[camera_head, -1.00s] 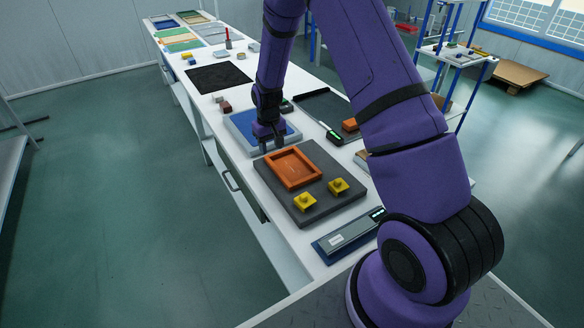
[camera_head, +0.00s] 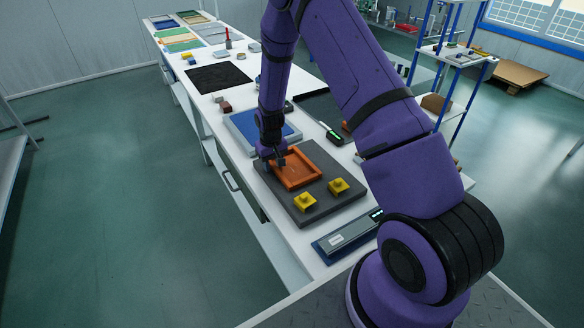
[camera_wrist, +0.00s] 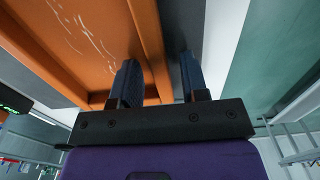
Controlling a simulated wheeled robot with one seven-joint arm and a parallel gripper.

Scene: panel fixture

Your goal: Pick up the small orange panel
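The orange panel (camera_head: 298,172), a shallow rectangular piece with raised rims, lies on a dark grey fixture plate (camera_head: 328,207). My gripper (camera_head: 274,163) points down at the panel's left rim. In the wrist view my gripper (camera_wrist: 160,80) is open, its two dark fingers apart. One finger is over the inside of the orange panel (camera_wrist: 75,45), the other beyond its outer edge, with the rim between them. I cannot tell whether either finger touches the rim. The surface inside the panel shows pale scratch-like marks.
Two yellow knobbed blocks (camera_head: 338,187) (camera_head: 305,203) sit on the plate in front of the panel. A blue-topped tray (camera_head: 243,124) lies behind it. A grey device (camera_head: 347,236) is in front. My arm partly hides a dark tray (camera_head: 318,106) at right.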

